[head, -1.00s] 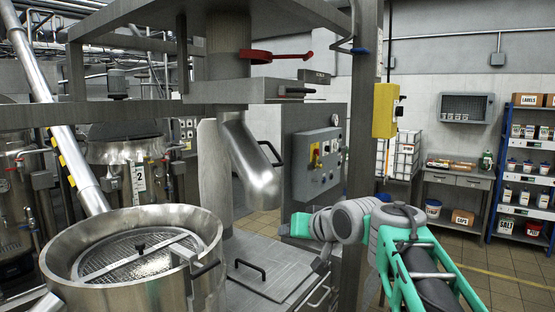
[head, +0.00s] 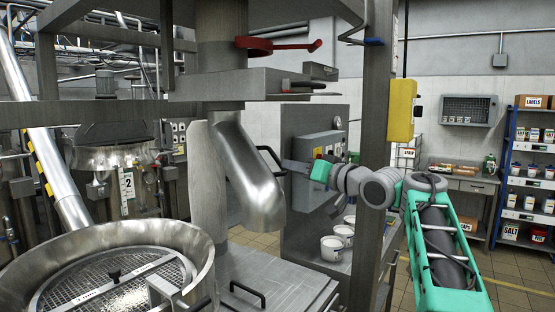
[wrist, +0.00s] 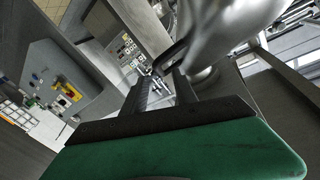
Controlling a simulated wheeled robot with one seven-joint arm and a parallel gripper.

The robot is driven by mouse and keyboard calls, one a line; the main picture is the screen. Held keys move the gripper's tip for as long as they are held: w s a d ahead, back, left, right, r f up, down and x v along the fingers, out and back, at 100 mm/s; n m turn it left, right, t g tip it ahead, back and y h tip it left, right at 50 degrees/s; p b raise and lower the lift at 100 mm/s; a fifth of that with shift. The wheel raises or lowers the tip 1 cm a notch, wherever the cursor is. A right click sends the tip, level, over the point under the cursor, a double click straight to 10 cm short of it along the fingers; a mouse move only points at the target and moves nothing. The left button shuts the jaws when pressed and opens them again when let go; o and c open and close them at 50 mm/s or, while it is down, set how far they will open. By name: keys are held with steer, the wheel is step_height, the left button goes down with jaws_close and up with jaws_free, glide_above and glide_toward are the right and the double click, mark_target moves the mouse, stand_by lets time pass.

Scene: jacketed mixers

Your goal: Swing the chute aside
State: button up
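The chute (head: 248,178) is a bent, shiny steel spout hanging below a vertical pipe, with its lower end to the right of the round sieve vessel (head: 185,240) in the head view. Its dark bar handle (head: 272,156) sticks out on the right side. My gripper (head: 286,167) is close to the handle, coming from the right. In the wrist view the chute (wrist: 225,30) fills the upper right, and my two dark fingers (wrist: 163,82) stand apart with a gap between them. The handle (wrist: 172,52) is just ahead of the fingertips; whether they touch it is unclear.
A steel frame post (head: 375,140) stands right beside my arm. A red lever (head: 285,45) is on the pipe above the chute. A control box (head: 318,150) is behind my gripper, and several white tubs (head: 335,245) stand below it. A blue shelf (head: 525,170) is far right.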

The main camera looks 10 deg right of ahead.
mark_target(278, 161)
steer(key=p+x, duration=0.1)
steer(key=x, duration=0.1)
steer(key=p+x, duration=0.1)
steer(key=x, duration=0.2)
steer(key=r+p+x, duration=0.1)
steer(key=x, duration=0.1)
steer(key=shift+w+d, duration=0.2)
steer(key=shift+w, duration=0.15)
steer(key=shift+w+a+f, duration=0.15)
steer(key=shift+w+a, duration=0.15)
steer(key=shift+c, duration=0.5)
jaws_close()
